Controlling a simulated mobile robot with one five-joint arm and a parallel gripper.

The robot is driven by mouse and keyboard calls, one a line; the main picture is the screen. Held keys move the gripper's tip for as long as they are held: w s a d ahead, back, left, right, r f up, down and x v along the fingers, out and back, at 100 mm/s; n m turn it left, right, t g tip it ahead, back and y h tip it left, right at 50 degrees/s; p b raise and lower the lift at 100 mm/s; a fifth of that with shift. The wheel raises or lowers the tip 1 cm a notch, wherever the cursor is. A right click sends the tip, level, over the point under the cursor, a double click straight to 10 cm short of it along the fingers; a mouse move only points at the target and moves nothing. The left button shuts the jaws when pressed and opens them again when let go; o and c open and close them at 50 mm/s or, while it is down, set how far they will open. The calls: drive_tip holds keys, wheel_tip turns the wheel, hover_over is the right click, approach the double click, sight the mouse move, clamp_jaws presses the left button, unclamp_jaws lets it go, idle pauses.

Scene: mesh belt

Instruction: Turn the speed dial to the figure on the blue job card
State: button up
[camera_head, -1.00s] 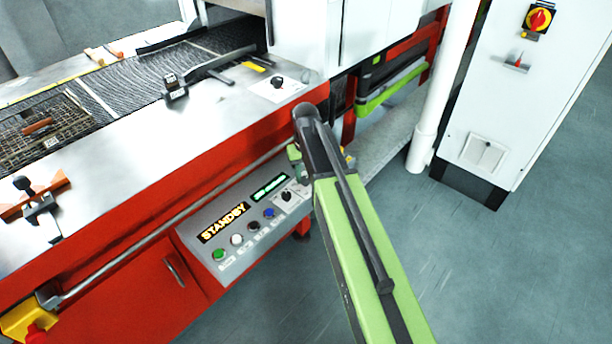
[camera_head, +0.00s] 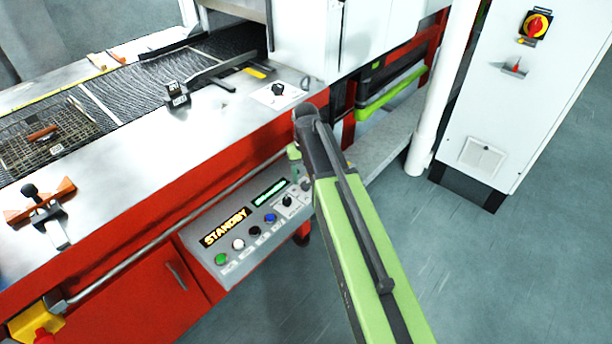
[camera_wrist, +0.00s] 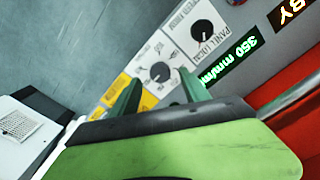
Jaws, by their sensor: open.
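The control panel (camera_head: 238,259) on the red machine front carries a STANDBY display and several buttons. In the wrist view a round black dial (camera_wrist: 160,72) with scale marks sits on a white plate, beside a yellow label. Above it is a black selector knob (camera_wrist: 205,34) marked PANEL and LOCAL. A green display (camera_wrist: 230,62) reads 350 mm/min. My gripper (camera_wrist: 160,77) is open, its two green fingers on either side of the dial in the picture; I cannot tell whether they touch it. In the head view my arm hides most of the dial. I cannot make out a blue job card.
The mesh belt (camera_head: 215,54) runs along the top left, with a wire basket (camera_head: 55,130) on it. A rail (camera_head: 170,220) crosses the red front above the panel. A white cabinet (camera_head: 520,110) stands right, beside a white post (camera_head: 440,100). Floor between is clear.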

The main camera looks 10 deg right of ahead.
sight(306, 185)
wheel_tip(306, 185, up, 15)
drive_tip(key=p, duration=1.3)
drive_tip(key=shift+f, duration=0.2)
drive_tip(key=shift+s, duration=0.1)
drive_tip(key=s, duration=1.4)
drive_tip(key=shift+s+d, duration=0.15)
drive_tip(key=shift+s, duration=0.25)
